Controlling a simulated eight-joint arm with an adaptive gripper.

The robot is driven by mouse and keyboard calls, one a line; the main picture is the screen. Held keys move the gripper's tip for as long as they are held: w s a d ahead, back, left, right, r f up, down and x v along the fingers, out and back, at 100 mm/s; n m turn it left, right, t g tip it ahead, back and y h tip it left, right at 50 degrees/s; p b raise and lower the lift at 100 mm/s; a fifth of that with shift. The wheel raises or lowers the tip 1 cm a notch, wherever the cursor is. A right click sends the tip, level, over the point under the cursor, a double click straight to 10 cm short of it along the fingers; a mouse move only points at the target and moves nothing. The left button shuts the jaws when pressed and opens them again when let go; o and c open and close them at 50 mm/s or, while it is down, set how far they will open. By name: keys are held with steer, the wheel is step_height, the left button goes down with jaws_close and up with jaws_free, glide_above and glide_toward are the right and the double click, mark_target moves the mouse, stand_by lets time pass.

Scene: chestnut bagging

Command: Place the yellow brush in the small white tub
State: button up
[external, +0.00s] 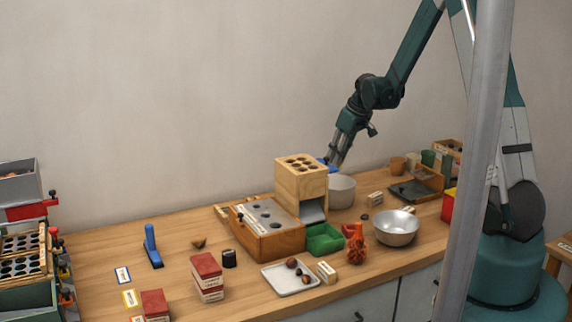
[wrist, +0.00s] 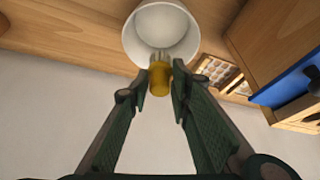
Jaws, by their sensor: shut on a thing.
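The yellow brush (wrist: 159,80) is between the two fingertips of my gripper (wrist: 163,74), which is shut on it. Its pale bristle end points at the small white tub (wrist: 134,38) and overlaps the tub's near rim in the wrist view. The tub is open and round, and its visible inside looks empty. In the external view my gripper (external: 337,163) is above the white tub (external: 342,191), behind the wooden block. The brush is too small or hidden to make out there. I cannot tell whether it is inside the tub's rim.
A wooden block with holes (external: 300,182) stands close left of the tub. A metal bowl (external: 397,228) is in front, right. A green tray (external: 325,240) and an orange net bag (external: 356,246) are nearer. The wall is close behind.

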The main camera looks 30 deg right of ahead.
steer(key=shift+f+b, duration=1.25)
steer(key=shift+f, duration=1.95)
steer(key=o, duration=0.9)
steer(key=shift+o, duration=0.2)
steer(key=shift+r+p, duration=1.4)
steer(key=shift+r, duration=2.1)
